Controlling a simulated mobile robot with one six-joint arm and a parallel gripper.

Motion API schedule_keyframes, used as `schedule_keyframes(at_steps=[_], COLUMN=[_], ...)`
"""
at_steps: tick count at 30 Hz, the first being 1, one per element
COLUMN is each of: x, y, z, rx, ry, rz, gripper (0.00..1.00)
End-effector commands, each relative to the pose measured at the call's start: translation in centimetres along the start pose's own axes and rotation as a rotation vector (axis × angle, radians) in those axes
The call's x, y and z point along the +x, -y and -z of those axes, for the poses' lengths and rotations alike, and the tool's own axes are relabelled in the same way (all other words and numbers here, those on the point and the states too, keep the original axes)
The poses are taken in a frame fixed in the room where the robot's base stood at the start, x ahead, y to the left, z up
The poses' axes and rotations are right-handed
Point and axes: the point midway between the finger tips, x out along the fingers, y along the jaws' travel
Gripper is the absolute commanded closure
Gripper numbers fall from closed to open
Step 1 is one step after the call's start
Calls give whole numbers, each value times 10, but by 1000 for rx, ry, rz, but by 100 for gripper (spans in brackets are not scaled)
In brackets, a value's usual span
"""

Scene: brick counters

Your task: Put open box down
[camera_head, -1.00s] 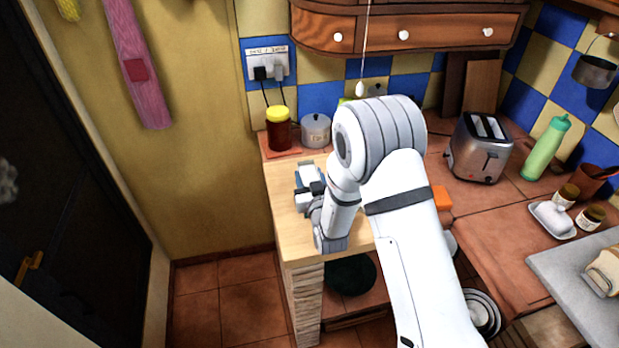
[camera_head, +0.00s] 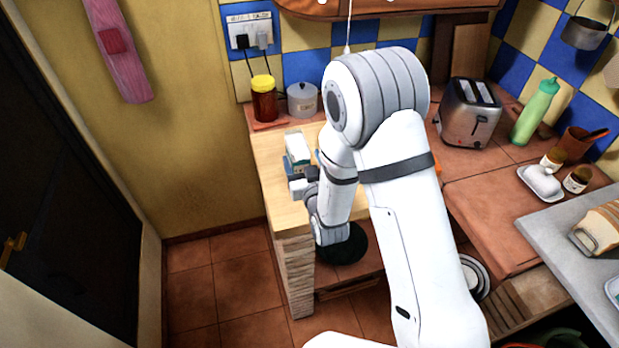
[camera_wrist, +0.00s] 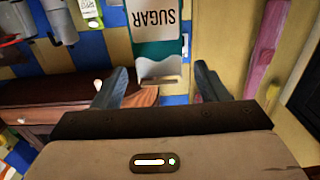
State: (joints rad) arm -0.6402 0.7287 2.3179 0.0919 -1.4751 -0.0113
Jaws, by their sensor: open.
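The box is a teal and white carton marked SUGAR (camera_wrist: 158,35), upside down in the wrist view, with a tan edge at its near end. In the head view the box (camera_head: 297,148) stands on the light wooden counter (camera_head: 270,150), left of my arm. My gripper (camera_head: 299,186) is just on the near side of the box. In the wrist view my gripper (camera_wrist: 160,82) has its fingers spread wide, with the near end of the box showing in the gap. I cannot tell whether the fingers touch it.
A yellow-lidded jar (camera_head: 264,98) and a grey lidded pot (camera_head: 302,99) stand behind the box. A toaster (camera_head: 468,112) and a green bottle (camera_head: 535,112) are to the right. The counter's left edge drops to the tiled floor (camera_head: 215,285). My arm hides the counter's middle.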

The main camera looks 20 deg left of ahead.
Motion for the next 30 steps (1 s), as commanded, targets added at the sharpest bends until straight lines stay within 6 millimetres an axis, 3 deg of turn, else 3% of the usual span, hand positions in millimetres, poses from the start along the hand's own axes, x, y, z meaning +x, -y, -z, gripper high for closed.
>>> schedule_keyframes(at_steps=[3,9,20,23,30], x=[-25,-51,-57,-53,-63], y=[0,0,-4,-18,-84], z=[-3,-2,3,10,37], rx=[0,1,2,9,49], ry=[0,1,11,62,325], rz=[0,-1,-8,-33,-144], gripper=[33,33,33,33,33])
